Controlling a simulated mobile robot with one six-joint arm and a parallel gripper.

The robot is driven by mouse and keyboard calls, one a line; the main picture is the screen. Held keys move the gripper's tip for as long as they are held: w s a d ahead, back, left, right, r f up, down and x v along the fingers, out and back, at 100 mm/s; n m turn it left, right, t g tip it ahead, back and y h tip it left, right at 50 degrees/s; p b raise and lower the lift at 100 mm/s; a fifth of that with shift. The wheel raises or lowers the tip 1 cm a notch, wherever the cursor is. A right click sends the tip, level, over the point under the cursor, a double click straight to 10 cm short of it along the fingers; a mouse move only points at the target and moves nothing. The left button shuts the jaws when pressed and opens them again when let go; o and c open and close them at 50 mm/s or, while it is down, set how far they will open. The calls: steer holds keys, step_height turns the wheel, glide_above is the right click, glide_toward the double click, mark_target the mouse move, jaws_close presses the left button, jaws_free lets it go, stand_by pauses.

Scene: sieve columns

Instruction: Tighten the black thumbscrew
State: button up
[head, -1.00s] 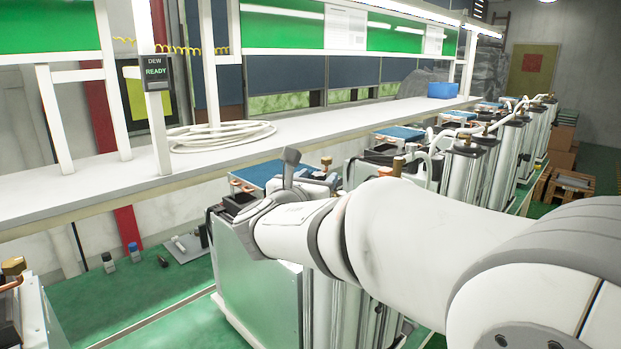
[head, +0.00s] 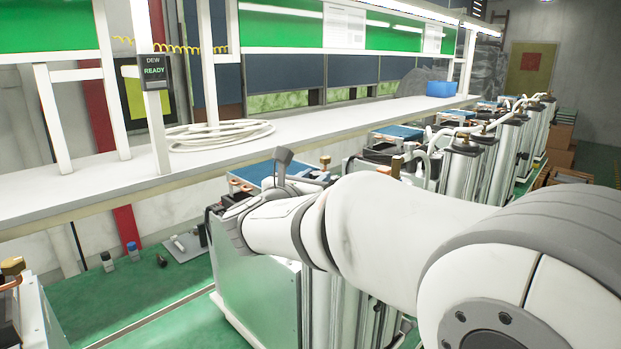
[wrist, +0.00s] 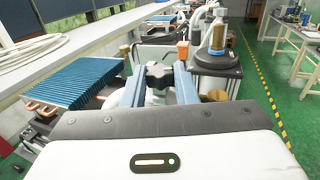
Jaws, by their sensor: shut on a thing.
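The black thumbscrew (wrist: 158,76) shows in the wrist view as a lobed knob, just beyond the middle of my gripper's body. My gripper (wrist: 157,84) has its two blue-grey fingers on either side of the knob and is shut on it. The knob's lower part and whatever it threads into are hidden.
A blue finned block (wrist: 72,83) with copper pipes lies left of my gripper in the wrist view. A brass-topped cylinder (wrist: 216,58) stands to the right. The long white bench (head: 110,180) carries a coiled hose (head: 220,133). A row of similar units (head: 470,165) extends beyond.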

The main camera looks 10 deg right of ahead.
steer(key=m+g+h+p, duration=0.1)
steer(key=m+g+h, duration=0.1)
steer(key=m+g+h+p, duration=0.1)
steer(key=m+g+h, duration=0.1)
steer(key=g, duration=0.1)
steer(key=m+g+h, duration=0.1)
steer(key=m+g, duration=0.1)
steer(key=shift+w+a+r+h+p, duration=0.1)
steer(key=shift+w+a+h+p, duration=0.2)
steer(key=shift+w+h+p, duration=0.1)
steer(key=m+g, duration=0.1)
steer(key=g, duration=0.1)
steer(key=m+g+h, duration=0.1)
steer(key=m+g, duration=0.1)
steer(key=g, duration=0.1)
steer(key=m+g, duration=0.2)
steer(key=g, duration=0.1)
steer(key=shift+w, duration=0.3)
steer(key=shift+g, duration=0.3)
steer(key=o, duration=1)
